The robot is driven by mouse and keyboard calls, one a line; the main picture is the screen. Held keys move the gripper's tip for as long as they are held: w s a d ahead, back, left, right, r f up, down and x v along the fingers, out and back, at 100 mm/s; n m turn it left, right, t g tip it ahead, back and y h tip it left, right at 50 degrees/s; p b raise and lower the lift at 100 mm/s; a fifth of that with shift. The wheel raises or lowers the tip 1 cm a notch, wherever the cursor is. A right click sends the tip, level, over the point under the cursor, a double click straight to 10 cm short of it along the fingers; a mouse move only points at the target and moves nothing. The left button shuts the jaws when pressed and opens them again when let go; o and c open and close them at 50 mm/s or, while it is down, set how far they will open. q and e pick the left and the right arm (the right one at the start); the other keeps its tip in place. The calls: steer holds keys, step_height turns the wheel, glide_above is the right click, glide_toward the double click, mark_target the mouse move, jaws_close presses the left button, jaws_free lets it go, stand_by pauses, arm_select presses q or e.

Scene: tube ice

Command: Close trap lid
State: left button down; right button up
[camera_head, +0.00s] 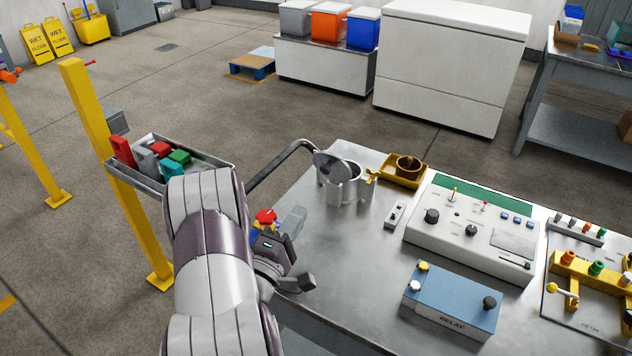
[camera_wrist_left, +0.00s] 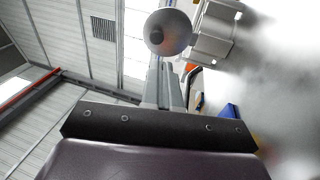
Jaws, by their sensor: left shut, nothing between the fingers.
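The trap (camera_head: 350,188) is a small metal can on the steel table, with its round lid (camera_head: 333,165) standing open and tilted at its left rim. In the left wrist view the lid (camera_wrist_left: 168,32) shows as a grey disc with a dark round knob, beside the trap body (camera_wrist_left: 213,32). My left gripper (camera_head: 294,218) is at the table's left edge, nearer the camera than the trap and apart from the lid. Its fingers (camera_wrist_left: 166,85) are shut and empty, pointing towards the lid. My right gripper is out of view.
A yellow tray (camera_head: 404,181) with a brown cup stands right of the trap. A control panel (camera_head: 470,232) and a blue relay box (camera_head: 452,302) fill the table's middle. A curved dark pipe (camera_head: 282,163) is left of the trap. A parts tray (camera_head: 205,160) is further left.

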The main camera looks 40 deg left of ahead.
arm_select(q)
glide_toward(325, 171)
steer(key=w, duration=0.2)
steer(key=x, duration=0.4)
steer(key=shift+w+a+r+p, duration=0.1)
steer(key=shift+w+a+p, duration=0.15)
steer(key=shift+p, duration=0.15)
steer(key=shift+w+r, duration=0.15)
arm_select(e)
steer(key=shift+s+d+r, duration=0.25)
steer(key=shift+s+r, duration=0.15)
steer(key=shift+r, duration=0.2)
